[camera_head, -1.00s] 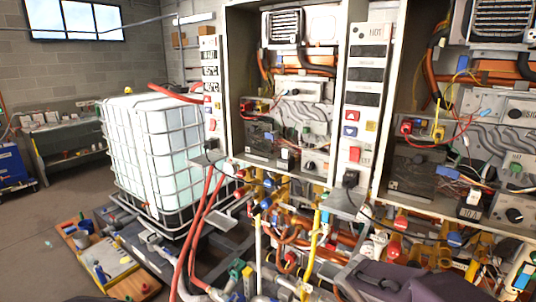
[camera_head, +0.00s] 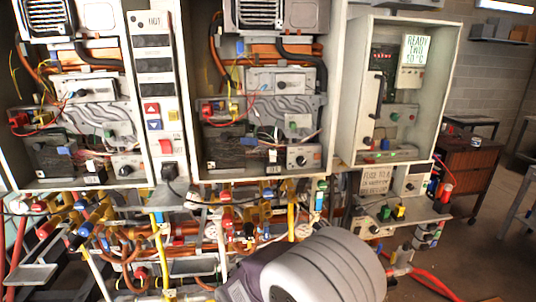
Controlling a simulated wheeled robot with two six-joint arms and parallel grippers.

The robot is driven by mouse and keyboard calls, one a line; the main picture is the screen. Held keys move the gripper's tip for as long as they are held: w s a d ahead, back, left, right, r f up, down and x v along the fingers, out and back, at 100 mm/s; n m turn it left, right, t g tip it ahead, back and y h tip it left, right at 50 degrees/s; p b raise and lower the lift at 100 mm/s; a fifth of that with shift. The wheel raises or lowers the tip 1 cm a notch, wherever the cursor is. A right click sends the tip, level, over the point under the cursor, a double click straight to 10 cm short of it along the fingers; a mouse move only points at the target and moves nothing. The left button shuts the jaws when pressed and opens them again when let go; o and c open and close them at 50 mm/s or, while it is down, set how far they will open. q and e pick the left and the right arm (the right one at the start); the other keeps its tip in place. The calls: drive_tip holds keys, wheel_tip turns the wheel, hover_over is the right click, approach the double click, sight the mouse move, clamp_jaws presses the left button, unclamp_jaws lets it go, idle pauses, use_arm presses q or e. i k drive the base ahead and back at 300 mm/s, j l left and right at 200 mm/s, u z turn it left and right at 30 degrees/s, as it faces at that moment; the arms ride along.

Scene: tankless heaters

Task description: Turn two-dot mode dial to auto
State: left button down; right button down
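Two open heater cabinets stand side by side, and each has several dark knobs. In the middle cabinet, a knob (camera_head: 300,159) sits on the lower right panel and another sits on the upper grey box (camera_head: 275,82). In the left cabinet, a knob (camera_head: 126,171) is at the lower right and another (camera_head: 80,93) is on the upper box. Dot marks and dial settings are too small to read, so I cannot tell which is the two-dot mode dial. Part of my arm shows at the bottom centre. Neither gripper is in view.
A control strip with red and blue buttons (camera_head: 154,124) stands between the cabinets. A third cabinet (camera_head: 345,95) at right carries a sign reading "READY TWO 10 °C" (camera_head: 414,55). Pipes and valves crowd below. A brown cart (camera_head: 468,170) stands at right, with open floor before it.

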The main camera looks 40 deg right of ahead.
sight(300, 161)
drive_tip(key=z, duration=1.65)
